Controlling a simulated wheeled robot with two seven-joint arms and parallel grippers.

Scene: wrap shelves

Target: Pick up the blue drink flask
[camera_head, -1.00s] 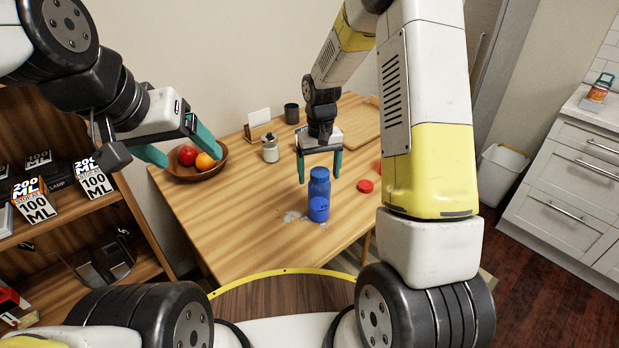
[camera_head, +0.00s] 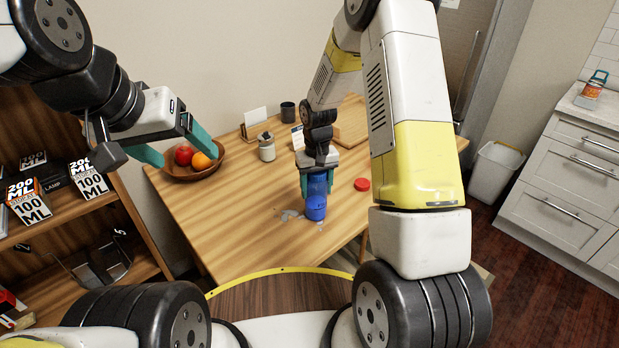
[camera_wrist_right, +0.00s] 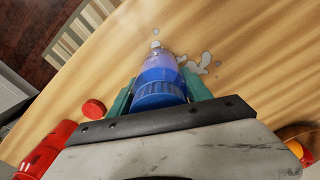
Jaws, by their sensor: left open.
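The blue drink flask (camera_head: 316,208) stands upright on the wooden table, with its upper part between the fingers of my right gripper (camera_head: 317,183). In the right wrist view the blue flask (camera_wrist_right: 160,72) lies between the two green fingers of the gripper (camera_wrist_right: 158,97), its ribbed cap close to both. I cannot tell whether the fingers press on it. My left gripper (camera_head: 173,145) is open and empty, above the left end of the table near the fruit bowl.
A wooden bowl (camera_head: 217,169) with fruit stands at the table's left. A jar (camera_head: 267,148), a dark cup (camera_head: 288,112) and a cutting board (camera_head: 352,124) are at the back. A red lid (camera_head: 362,184) lies right of the flask. Grey spots mark the table beside the flask.

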